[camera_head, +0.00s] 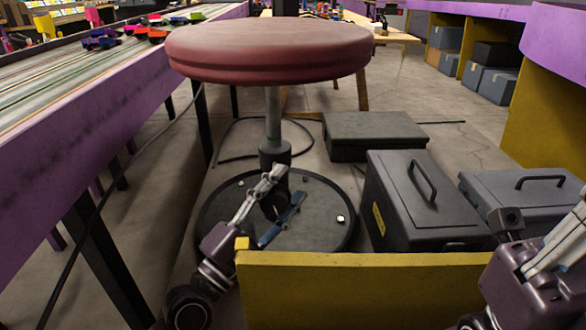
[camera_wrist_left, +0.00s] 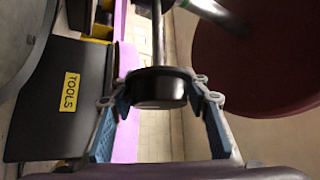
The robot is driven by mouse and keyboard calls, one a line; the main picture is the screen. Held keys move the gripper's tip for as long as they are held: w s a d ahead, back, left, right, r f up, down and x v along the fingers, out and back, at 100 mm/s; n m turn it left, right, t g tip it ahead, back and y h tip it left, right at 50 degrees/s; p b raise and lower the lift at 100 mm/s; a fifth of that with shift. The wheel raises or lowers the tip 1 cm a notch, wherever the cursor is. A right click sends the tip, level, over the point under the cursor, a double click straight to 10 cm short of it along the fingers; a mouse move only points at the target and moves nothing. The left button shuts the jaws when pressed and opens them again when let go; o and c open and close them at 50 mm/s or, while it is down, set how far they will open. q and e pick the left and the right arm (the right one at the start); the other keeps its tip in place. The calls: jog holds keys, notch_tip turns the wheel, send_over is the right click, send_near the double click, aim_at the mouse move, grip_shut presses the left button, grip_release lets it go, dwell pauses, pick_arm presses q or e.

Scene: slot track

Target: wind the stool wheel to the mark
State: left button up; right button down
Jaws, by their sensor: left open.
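The stool has a round dark red seat (camera_head: 268,50), a grey column (camera_head: 273,115) and a wide black disc base (camera_head: 320,235). A small dark wheel (camera_head: 273,205) is low in front of the column, partly hidden by my left gripper (camera_head: 285,188). In the left wrist view the wheel (camera_wrist_left: 158,88) is a dark cylinder on a thin metal shaft. My left gripper (camera_wrist_left: 156,90) is open with a blue-padded finger on each side of the wheel; I cannot tell whether they touch it. I cannot make out the mark. My right gripper (camera_head: 558,240) is partly cut off at the lower right.
A yellow panel (camera_head: 360,290) stands in front, close to my left arm. Dark lidded boxes (camera_head: 425,205) stand right of the stool. The purple-edged track table (camera_head: 85,110) runs along the left. A black cable (camera_head: 235,157) lies on the floor behind the base.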

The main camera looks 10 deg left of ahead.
pick_arm(q)
jog(key=shift+p+x, duration=0.3)
jog(key=shift+x, duration=1.05)
jog(key=shift+f, duration=0.1)
jog(key=shift+c, duration=0.5)
jog(key=c, duration=1)
jog(key=shift+f, duration=0.1)
grip_shut()
